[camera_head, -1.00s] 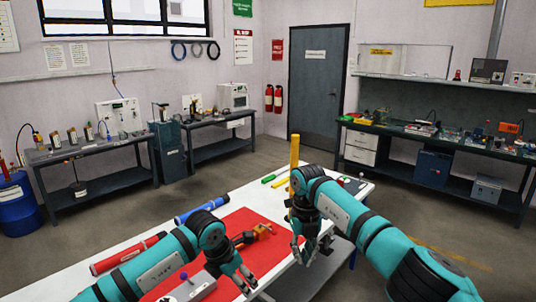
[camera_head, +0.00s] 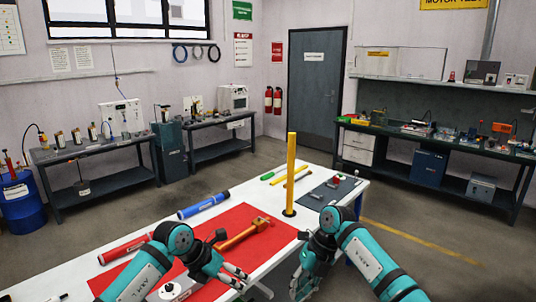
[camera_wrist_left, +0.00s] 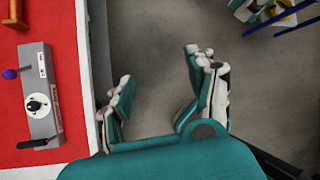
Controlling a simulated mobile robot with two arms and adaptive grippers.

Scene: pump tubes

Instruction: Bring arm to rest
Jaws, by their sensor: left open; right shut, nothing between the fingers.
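My left gripper (camera_head: 238,281) is at the front edge of the white table (camera_head: 274,258), just right of the red mat (camera_head: 232,217). In the left wrist view its fingers (camera_wrist_left: 160,92) are spread with only bare floor between them. My right gripper (camera_head: 302,288) hangs past the table's right side, low in the head view. It is shut and empty, with its fingers partly cut by the frame. Both arms are bent, and neither holds anything.
A yellow post (camera_head: 291,175) stands upright on the table. A red tube (camera_head: 125,248), a blue tube (camera_head: 203,205) and an orange tool (camera_head: 240,234) lie left of it. A grey box (camera_wrist_left: 41,95) with a purple knob lies on the mat.

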